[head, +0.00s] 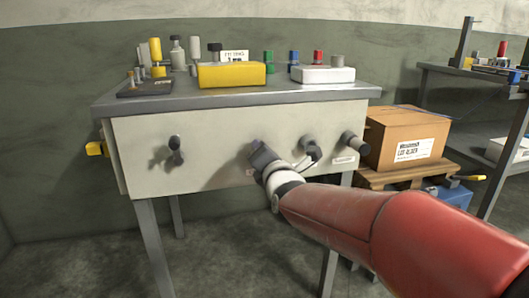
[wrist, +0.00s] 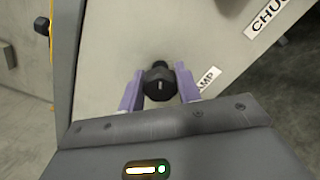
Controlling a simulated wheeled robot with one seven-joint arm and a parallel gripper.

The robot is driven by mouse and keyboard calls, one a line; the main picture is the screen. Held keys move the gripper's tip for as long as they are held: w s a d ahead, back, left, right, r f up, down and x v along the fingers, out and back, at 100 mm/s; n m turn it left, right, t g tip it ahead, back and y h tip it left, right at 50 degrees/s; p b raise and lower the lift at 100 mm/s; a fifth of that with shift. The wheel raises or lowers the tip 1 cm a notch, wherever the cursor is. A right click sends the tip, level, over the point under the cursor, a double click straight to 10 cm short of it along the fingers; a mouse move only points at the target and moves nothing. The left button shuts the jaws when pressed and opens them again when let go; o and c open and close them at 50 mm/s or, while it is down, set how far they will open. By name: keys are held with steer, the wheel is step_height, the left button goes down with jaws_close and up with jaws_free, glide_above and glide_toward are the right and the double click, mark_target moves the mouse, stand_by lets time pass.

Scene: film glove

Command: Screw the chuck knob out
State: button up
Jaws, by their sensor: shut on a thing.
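My gripper (head: 262,155) is at the middle of the pale front panel (head: 220,130) of the bench. In the wrist view its purple fingers (wrist: 159,90) are shut on a black knob (wrist: 158,82), one on each side. A label ending in "AMP" (wrist: 208,79) is just right of this knob, partly hidden by a finger. A label starting "CHUC" (wrist: 268,18) is farther up and right. The head view hides the held knob behind my gripper. Other dark knobs stick out at the left (head: 175,145), right of my gripper (head: 308,143) and far right (head: 352,141).
A yellow box (head: 231,74), a white box (head: 323,75) and several small bottles and parts stand on the bench top. A cardboard box (head: 404,138) sits on a pallet at the right. A yellow piece (head: 96,149) juts from the bench's left side.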

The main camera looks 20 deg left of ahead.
steer(key=shift+r, duration=0.2)
steer(key=o, duration=1)
steer(key=shift+f, duration=0.15)
steer(key=shift+c, duration=0.2)
steer(key=v, duration=0.7)
steer(key=shift+s, duration=0.3)
steer(key=shift+d, duration=0.15)
